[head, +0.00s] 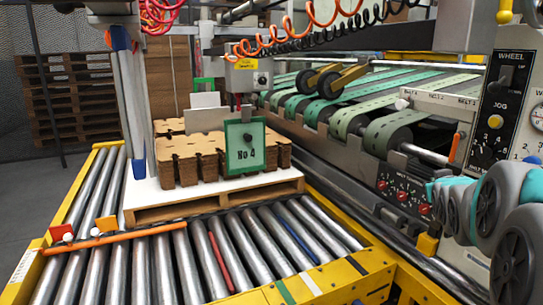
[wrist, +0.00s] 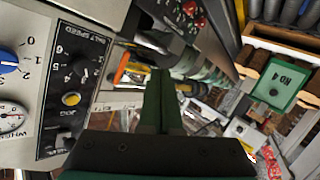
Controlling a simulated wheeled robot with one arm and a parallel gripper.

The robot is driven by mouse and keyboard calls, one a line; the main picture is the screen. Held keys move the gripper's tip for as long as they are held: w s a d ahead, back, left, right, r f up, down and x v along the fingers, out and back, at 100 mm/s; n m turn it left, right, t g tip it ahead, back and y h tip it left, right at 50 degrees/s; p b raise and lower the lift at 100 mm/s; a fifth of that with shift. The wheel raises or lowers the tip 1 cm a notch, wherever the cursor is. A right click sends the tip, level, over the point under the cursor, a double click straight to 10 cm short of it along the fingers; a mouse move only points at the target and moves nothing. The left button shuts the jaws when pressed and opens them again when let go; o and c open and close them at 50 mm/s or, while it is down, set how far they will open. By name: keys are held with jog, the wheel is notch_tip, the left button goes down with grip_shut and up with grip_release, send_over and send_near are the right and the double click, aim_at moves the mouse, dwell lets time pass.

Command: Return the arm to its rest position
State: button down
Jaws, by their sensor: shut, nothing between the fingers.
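My gripper (wrist: 162,98) shows in the wrist view with its two dark green fingers together and nothing held between them. It is beside the machine's control panel (wrist: 70,75), which fills the left of the wrist view. Whether it touches the panel I cannot tell. In the head view my grey and teal arm links are folded at the right edge, in front of the machine, and the gripper itself does not show there.
A roller conveyor (head: 160,262) with a yellow frame fills the front. The belt machine (head: 385,130) and control panel (head: 505,95) stand close at right.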

jog(key=s+a+f+g+y, duration=0.3)
jog(key=s+a+f+g, duration=0.2)
jog(key=s+a+f, duration=0.55)
jog(key=s+a+f+g+y, duration=0.1)
jog(key=s+a+f+g, duration=0.2)
jog(key=s, duration=0.6)
jog(key=s+a+f+g+y+p, duration=0.1)
jog(key=s+a+f+g, duration=0.2)
jog(key=s+a, duration=0.5)
jog(key=s+a+f+n+g+y, duration=0.1)
jog(key=s+a+f+g, duration=0.2)
jog(key=s, duration=0.9)
jog(key=a+g, duration=0.1)
jog(key=a, duration=0.2)
jog(key=shift+s+f, duration=0.25)
